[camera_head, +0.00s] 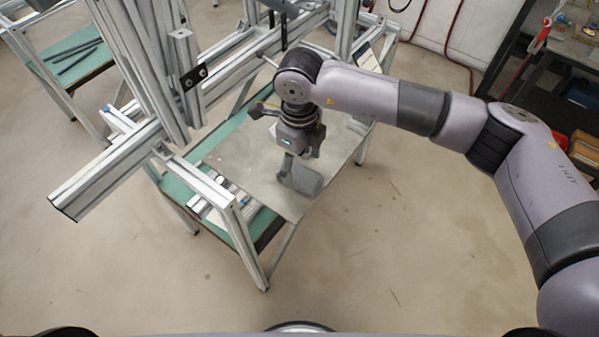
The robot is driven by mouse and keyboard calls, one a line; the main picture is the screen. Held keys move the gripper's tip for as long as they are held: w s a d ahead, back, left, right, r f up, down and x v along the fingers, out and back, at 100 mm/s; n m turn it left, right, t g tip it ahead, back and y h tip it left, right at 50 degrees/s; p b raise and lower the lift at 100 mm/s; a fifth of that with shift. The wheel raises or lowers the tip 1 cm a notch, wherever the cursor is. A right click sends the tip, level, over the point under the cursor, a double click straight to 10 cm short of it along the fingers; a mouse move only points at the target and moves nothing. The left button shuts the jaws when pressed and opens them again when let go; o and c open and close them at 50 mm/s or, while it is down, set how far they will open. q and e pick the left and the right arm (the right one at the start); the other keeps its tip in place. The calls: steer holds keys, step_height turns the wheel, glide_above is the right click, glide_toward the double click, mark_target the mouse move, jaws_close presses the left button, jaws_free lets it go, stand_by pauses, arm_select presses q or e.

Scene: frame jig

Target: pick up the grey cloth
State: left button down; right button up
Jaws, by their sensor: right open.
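The grey cloth (306,182) looks like a small folded pad lying on the grey board (237,167) of the jig table, close to its front right edge. My right gripper (291,165) points down just above the far left part of the cloth and hides some of it. The right gripper is open, with nothing seen between its fingers. I cannot tell whether its fingertips touch the cloth. My left gripper is not in view.
An aluminium profile frame (105,165) rises on the left side of the table, close to my right gripper. Another green-topped table (82,58) stands at the back left. A dark shelf (563,95) stands at the right. The floor in front is clear.

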mark_target(299, 174)
step_height(299, 174, down, 4)
steer(key=shift+r+p, duration=0.2)
steer(key=shift+p, duration=0.6)
steer(key=shift+f, duration=0.3)
steer(key=shift+c, duration=0.4)
steer(key=c, duration=1.1)
